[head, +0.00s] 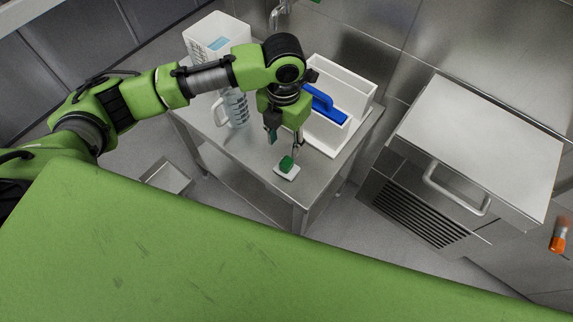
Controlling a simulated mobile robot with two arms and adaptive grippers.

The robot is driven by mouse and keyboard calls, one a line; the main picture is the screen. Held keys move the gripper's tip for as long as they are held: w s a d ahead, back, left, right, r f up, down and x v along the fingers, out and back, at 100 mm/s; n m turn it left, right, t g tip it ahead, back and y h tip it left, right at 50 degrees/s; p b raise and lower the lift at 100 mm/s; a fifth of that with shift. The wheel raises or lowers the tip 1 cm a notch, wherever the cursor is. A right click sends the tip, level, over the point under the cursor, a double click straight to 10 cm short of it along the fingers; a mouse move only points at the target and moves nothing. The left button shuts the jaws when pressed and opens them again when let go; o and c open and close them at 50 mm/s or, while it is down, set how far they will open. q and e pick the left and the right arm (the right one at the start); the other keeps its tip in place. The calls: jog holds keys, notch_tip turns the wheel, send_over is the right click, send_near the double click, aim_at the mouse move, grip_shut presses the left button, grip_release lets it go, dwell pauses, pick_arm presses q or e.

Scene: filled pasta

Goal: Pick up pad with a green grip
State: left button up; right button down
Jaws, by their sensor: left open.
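The pad (286,174) is a small white slab lying flat near the front corner of the steel table (250,160). Its green grip (287,163) stands up on top. My left gripper (285,142) points down just above the pad, with its fingers apart and nothing seen between them. I cannot tell whether a fingertip touches the green grip. My right gripper is out of view.
A white divided holder (352,85) with a blue-handled tool (325,104) stands right of the gripper. A clear measuring jug (236,108) and a white container (217,36) stand left. A steel lidded unit (470,140) is at right.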

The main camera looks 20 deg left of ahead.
aim_at(287, 161)
pick_arm(q)
notch_tip(287, 161, down, 4)
jog(key=shift+f, duration=0.15)
jog(key=shift+d+f+p, duration=0.15)
jog(key=shift+f+p, duration=0.2)
jog(key=shift+f, duration=0.95)
jog(key=shift+d+f+p, duration=0.15)
jog(key=shift+f+p, duration=0.15)
jog(key=shift+f, duration=0.95)
grip_shut()
